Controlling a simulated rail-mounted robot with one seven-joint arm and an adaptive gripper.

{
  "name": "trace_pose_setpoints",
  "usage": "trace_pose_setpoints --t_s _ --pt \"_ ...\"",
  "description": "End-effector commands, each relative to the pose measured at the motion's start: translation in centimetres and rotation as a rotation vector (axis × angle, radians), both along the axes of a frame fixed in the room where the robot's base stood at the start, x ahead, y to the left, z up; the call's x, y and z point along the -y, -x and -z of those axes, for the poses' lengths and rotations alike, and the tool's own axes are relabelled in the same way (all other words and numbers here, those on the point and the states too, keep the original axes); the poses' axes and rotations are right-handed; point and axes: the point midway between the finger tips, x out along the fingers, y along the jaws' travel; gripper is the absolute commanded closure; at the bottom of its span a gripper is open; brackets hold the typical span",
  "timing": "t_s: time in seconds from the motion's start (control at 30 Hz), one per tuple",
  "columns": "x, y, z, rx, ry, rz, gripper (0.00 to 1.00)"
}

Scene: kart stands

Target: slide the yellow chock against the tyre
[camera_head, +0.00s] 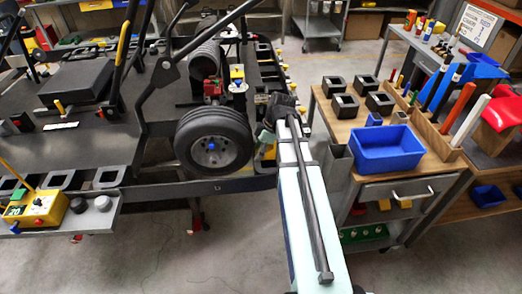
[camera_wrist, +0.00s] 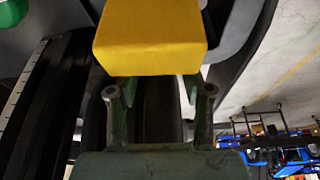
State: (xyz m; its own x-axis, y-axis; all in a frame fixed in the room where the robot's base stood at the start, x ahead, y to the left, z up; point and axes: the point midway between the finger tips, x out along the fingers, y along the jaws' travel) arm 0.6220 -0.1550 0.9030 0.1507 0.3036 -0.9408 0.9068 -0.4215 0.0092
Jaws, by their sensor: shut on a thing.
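The yellow chock (camera_wrist: 150,37) fills the upper middle of the wrist view, with the fingers of my gripper (camera_wrist: 152,88) at its near edge. My gripper (camera_head: 268,128) is shut on the chock. In the head view, a yellow part of the chock (camera_head: 268,152) shows just right of the tyre (camera_head: 213,143), low beside my gripper. The tyre is black with a grey hub and stands upright at the kart's near end. The gripper and arm partly cover the chock, and I cannot tell whether chock and tyre touch.
The kart frame and its black stand (camera_head: 105,140) fill the left. A wooden-topped cart (camera_head: 325,107) with a blue bin (camera_head: 388,148) and black square blocks stands close right of my arm. A shelf with a yellow control box (camera_head: 38,208) is at left front. The floor ahead is bare.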

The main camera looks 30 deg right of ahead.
Motion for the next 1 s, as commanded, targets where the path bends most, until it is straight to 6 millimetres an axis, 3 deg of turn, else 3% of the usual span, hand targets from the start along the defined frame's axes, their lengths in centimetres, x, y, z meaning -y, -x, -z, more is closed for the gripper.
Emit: trace_pose_setpoints --t_s 0.03,0.27,0.3,0.37,0.4,1.0 --pt "-2.25 -0.66 -0.05 0.019 -0.059 -0.026 0.88" --pt "-2.32 -0.62 0.10 0.016 -0.061 -0.028 0.88" --pt "-2.33 -0.61 0.12 0.016 -0.061 -0.029 0.46" --pt "-2.33 -0.61 0.13 0.016 -0.061 -0.029 0.25" --pt "-2.32 -0.63 0.12 0.017 -0.060 -0.029 0.20" --pt "-2.17 -1.04 -0.44 0.028 -0.055 -0.027 0.20"
